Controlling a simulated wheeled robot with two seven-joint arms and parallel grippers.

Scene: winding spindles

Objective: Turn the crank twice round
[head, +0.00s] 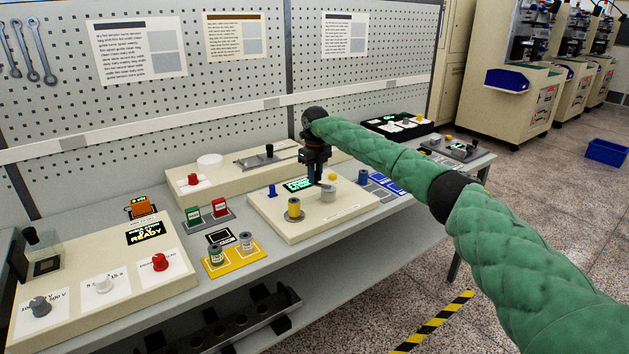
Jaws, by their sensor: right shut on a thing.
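The winding unit (318,224) is a low cream box on the bench in the middle of the head view. A small grey crank (327,188) sits on its top. My right gripper (315,181) points down from above and is shut on the crank; its jaws hide most of the handle. A spool with yellow ends (293,208) stands upright to the left of the crank, and a grey-blue spool (363,177) stands to its right. A lit green display (298,184) is behind the crank, partly beside the gripper. My left gripper is out of view.
A cream panel with a red knob (193,180) lies behind. A yellow tray (236,261) with two spools stands at front left. A control box (110,300) with knobs and a "READY" display fills the left. The pegboard (230,90) bounds the back. Blue cards (385,183) lie right.

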